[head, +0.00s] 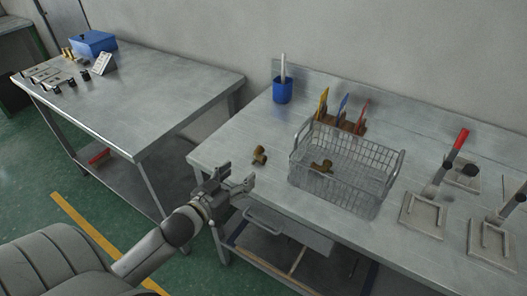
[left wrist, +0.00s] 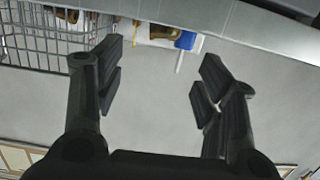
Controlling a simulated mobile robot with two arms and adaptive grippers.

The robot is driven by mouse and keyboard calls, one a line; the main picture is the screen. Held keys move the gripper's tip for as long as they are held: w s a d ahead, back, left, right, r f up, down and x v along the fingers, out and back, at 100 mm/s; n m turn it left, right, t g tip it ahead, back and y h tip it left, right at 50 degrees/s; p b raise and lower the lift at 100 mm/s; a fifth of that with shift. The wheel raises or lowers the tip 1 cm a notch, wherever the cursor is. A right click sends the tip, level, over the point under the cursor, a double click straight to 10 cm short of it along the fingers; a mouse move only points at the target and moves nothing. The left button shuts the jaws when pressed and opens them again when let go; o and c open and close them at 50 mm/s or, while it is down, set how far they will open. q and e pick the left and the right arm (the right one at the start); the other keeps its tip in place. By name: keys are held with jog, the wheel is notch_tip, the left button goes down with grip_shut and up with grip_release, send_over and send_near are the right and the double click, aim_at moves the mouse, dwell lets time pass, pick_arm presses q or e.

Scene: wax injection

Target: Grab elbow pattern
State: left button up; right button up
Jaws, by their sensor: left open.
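A brown-gold elbow pattern (head: 259,155) lies on the right-hand metal table near its left end. A second similar brown-gold piece (head: 322,166) is in the wire basket (head: 340,193). My left gripper (head: 236,177) is open and empty at the front left edge of this table, apart from the loose pattern and nearer to me. In the left wrist view, the open fingers (left wrist: 160,66) frame bare grey surface. A brown-gold piece (left wrist: 165,32) shows beyond them near the top, partly cut off. My right gripper is not in view.
A blue cup (head: 282,91) and a wooden rack with coloured-handled tools (head: 342,122) stand behind the basket. Metal fixtures (head: 424,214) occupy the right side. Another metal table (head: 150,88) stands at left, with a gap between. The tabletop around the loose pattern is clear.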

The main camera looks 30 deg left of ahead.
aim_at(257, 165)
pick_arm(q)
jog(key=shift+w+d+r, duration=0.1)
jog(key=shift+w+r, duration=0.2)
jog(key=shift+w, duration=0.3)
jog(key=w, duration=0.3)
jog(key=shift+w+f, duration=0.35)
jog(key=shift+w, duration=0.05)
jog(key=shift+w+f, duration=0.1)
jog(key=shift+w, duration=0.05)
jog(key=shift+w+p, duration=0.35)
jog(key=shift+w, duration=0.05)
jog(key=w, duration=0.3)
jog(key=shift+f, duration=0.4)
jog(key=shift+w+f+p, duration=0.1)
jog(key=shift+w+p, duration=0.2)
jog(key=shift+w, duration=0.35)
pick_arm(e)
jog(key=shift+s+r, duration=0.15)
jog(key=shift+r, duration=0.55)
